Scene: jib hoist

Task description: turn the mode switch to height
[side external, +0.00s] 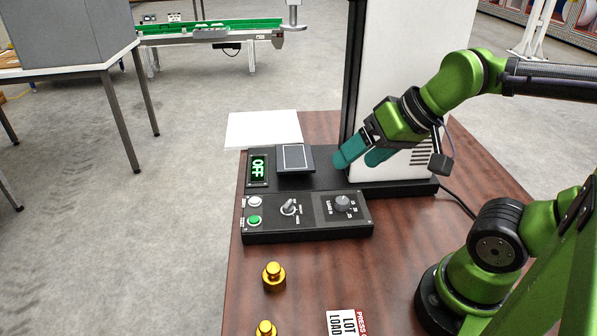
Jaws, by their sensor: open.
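The black control box (307,236) lies on the near side of the machine's base. A small lever-like switch (289,207), which looks like the mode switch, sits in the middle of its panel. Its labels are too small to read, so I cannot tell its setting. A dark round knob (343,203) sits on the right panel with a scale around it. A white button (254,202) and a green button (254,219) are on the left. My gripper (357,160) is open and empty, above the base, up and right of the switch and apart from it.
A display (258,167) reads OFF beside a dark square plate (295,158). A tall white column (408,60) stands behind my gripper. Brass weights (274,277) and a printed card (345,323) lie on the wooden table (400,270). A white sheet (263,129) lies at the far left.

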